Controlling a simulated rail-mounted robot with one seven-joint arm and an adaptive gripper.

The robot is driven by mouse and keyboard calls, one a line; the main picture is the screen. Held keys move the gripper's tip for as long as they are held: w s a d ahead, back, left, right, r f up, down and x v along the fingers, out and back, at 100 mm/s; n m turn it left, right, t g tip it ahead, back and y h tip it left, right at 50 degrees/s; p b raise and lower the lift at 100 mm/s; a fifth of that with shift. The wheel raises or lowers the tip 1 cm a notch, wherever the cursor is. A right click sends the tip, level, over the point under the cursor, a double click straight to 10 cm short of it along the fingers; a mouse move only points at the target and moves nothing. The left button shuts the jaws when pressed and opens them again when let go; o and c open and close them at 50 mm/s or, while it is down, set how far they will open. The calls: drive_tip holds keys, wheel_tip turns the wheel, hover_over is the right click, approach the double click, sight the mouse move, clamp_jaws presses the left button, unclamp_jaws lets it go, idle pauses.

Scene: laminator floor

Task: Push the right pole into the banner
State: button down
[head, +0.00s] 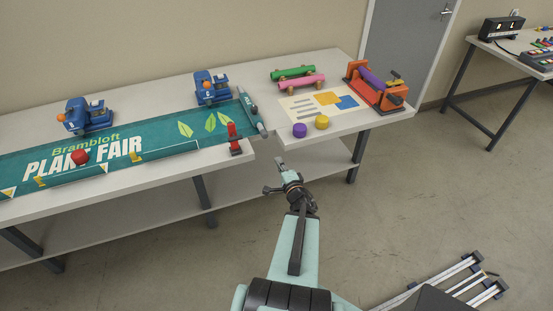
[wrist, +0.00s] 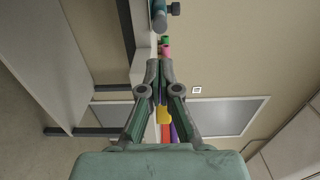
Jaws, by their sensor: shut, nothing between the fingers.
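The green banner (head: 125,152), printed "Brambloft PLANT FAIR", lies flat along the left table. A grey-teal pole (head: 251,110) lies at its right end, with a rounded cap towards the table's front edge. I cannot tell how far the pole sits inside the banner. In the wrist view a teal pole end (wrist: 159,20) shows at the top, with a dark knob beside it. My gripper (head: 280,162) is shut and empty, in front of the gap between the table sections, apart from the pole. Its closed fingers show in the wrist view (wrist: 160,72).
A red clamp (head: 234,138) stands beside the pole at the front edge. Blue devices (head: 212,88) line the banner's back. The right table holds green and pink rollers (head: 296,82), a sheet, purple and yellow pucks, and an orange device (head: 375,85).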

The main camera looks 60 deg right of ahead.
sight(266, 137)
drive_tip(key=b+x, duration=0.2)
drive_tip(key=x, duration=1.1)
drive_tip(key=shift+w+b, duration=0.15)
drive_tip(key=shift+b, duration=0.15)
drive_tip(key=shift+d, duration=0.15)
